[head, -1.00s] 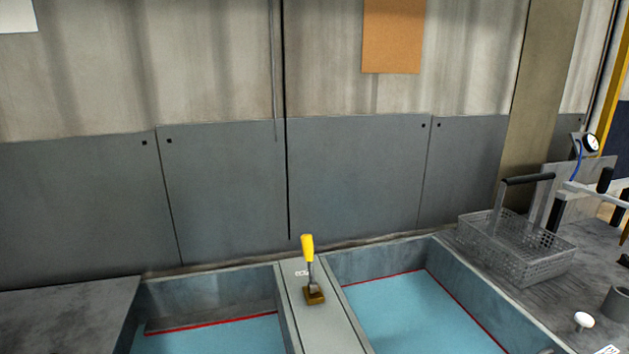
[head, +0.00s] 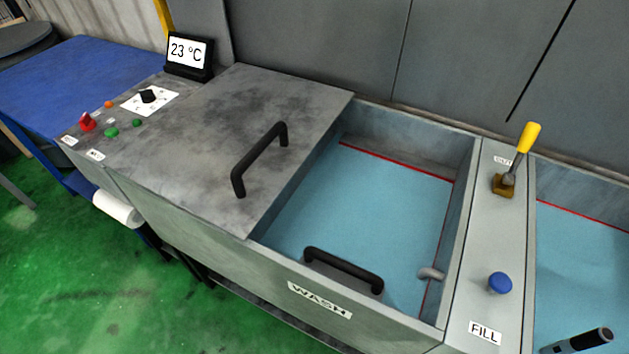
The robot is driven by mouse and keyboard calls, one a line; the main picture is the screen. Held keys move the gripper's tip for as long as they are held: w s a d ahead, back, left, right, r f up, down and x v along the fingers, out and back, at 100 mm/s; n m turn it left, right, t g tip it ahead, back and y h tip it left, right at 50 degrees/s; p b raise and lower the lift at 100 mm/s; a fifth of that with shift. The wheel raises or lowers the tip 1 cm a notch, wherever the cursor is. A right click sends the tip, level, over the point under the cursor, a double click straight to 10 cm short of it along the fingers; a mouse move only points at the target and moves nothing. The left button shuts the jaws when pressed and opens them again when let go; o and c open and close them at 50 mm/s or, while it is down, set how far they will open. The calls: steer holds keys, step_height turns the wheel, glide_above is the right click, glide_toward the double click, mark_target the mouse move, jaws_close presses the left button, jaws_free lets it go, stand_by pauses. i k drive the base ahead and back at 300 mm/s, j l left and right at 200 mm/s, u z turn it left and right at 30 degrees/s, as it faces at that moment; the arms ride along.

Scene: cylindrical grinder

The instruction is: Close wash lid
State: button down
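The wash lid (head: 225,120) appears as a flat, mottled grey panel with a black bar handle (head: 260,160) near its right edge. It lies flat to the left of the wash tank opening. The wash tank (head: 470,200) stands open over the area right of the lid, with blue liquid (head: 365,210) and a red line along its walls visible. A white label on the tank front (head: 318,300) reads WASH. My gripper is not in view.
A second black handle (head: 343,268) is at the tank's front wall. The divider on the right carries a yellow-handled lever (head: 518,158) and a blue knob (head: 499,283). A 23 °C display (head: 188,53) and control buttons (head: 110,132) sit left. Green floor (head: 90,290) is open at front left.

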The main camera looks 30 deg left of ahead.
mark_target(224, 155)
steer(key=j+u, duration=0.15)
steer(key=u, duration=1.85)
steer(key=i+j+u, duration=0.15)
steer(key=i, duration=0.35)
steer(key=i+j+u, duration=0.1)
steer(key=i+j, duration=0.2)
steer(key=i, duration=0.2)
